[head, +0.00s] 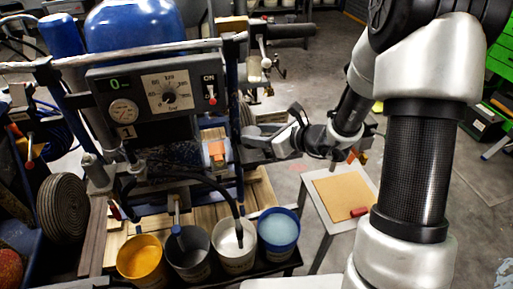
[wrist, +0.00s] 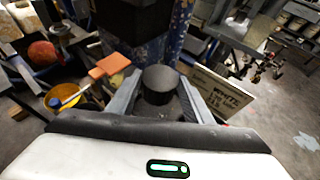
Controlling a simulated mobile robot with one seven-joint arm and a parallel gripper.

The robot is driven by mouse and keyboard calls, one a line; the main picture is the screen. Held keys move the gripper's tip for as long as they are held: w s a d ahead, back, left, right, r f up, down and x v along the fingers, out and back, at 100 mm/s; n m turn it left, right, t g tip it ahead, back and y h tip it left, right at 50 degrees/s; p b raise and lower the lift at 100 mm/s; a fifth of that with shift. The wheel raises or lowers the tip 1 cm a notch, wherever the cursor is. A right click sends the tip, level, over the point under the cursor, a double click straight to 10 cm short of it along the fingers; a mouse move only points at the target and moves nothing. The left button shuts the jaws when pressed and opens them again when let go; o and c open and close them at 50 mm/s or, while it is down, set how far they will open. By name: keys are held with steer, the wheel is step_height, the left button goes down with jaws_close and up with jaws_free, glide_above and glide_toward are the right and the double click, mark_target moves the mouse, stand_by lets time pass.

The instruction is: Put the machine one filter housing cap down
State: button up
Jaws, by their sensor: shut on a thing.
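My gripper (head: 262,142) is shut on the filter housing cap, a dark round cap (wrist: 160,82) that sits between the two fingers (wrist: 159,97) in the wrist view. In the head view a grey rounded end (head: 251,132) shows at the fingertips, to the right of the machine marked 1 (head: 127,131). The cap is held in the air beside the machine's frame. What lies directly under it is hidden by the gripper.
Yellow (head: 140,260), grey (head: 188,255), white (head: 234,245) and light blue (head: 279,232) buckets stand in front. An orange block (head: 217,152) is on the machine.

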step_height(320, 180, down, 4)
steer(key=shift+f+b, duration=0.1)
steer(key=shift+b, duration=0.4)
steer(key=shift+f+b, duration=0.4)
steer(key=shift+b, duration=0.1)
steer(key=shift+f, duration=0.15)
steer(key=o, duration=1.1)
